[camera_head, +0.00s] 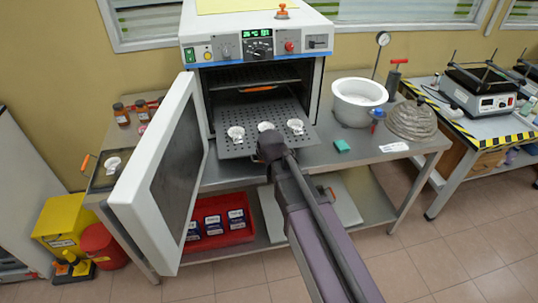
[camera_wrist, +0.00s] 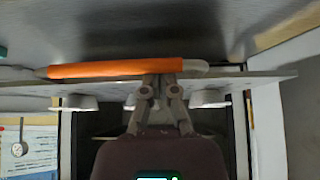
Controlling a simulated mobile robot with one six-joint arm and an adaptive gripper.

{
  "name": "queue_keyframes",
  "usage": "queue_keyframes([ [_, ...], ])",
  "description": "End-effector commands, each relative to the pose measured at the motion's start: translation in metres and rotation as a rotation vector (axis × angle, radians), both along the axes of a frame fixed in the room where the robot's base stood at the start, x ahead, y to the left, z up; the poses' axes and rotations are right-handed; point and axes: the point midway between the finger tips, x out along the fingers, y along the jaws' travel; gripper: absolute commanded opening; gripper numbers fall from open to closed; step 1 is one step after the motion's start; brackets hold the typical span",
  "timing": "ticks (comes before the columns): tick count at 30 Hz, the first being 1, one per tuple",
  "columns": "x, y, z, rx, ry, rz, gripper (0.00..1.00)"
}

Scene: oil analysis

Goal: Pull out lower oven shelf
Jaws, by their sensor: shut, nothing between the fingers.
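The oven (camera_head: 262,45) stands on the bench with its door (camera_head: 160,180) swung open to the left. The lower oven shelf (camera_head: 250,112), a perforated metal plate, sticks out past the oven front. It carries three white dishes (camera_head: 236,134). My gripper (camera_head: 268,143) is at the shelf's front edge and hides its handle in the head view. In the wrist view, which looks upside down, the orange handle (camera_wrist: 110,69) runs along the shelf edge (camera_wrist: 245,82). My gripper (camera_wrist: 157,88) is shut with its fingertips against or beside the handle's right part; contact is unclear.
An upper shelf with an orange handle (camera_head: 258,88) stays inside the oven. A red tray (camera_head: 215,225) is below the bench. Floor in front is clear.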

Motion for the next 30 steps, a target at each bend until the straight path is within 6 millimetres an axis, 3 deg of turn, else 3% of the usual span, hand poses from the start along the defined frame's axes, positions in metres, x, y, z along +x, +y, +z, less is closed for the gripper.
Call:
queue_keyframes([
  [14,0.000,-0.008,0.007,0.000,-0.001,-0.009,0.00],
  [30,-0.018,-0.013,0.048,0.000,-0.001,-0.006,0.00],
])
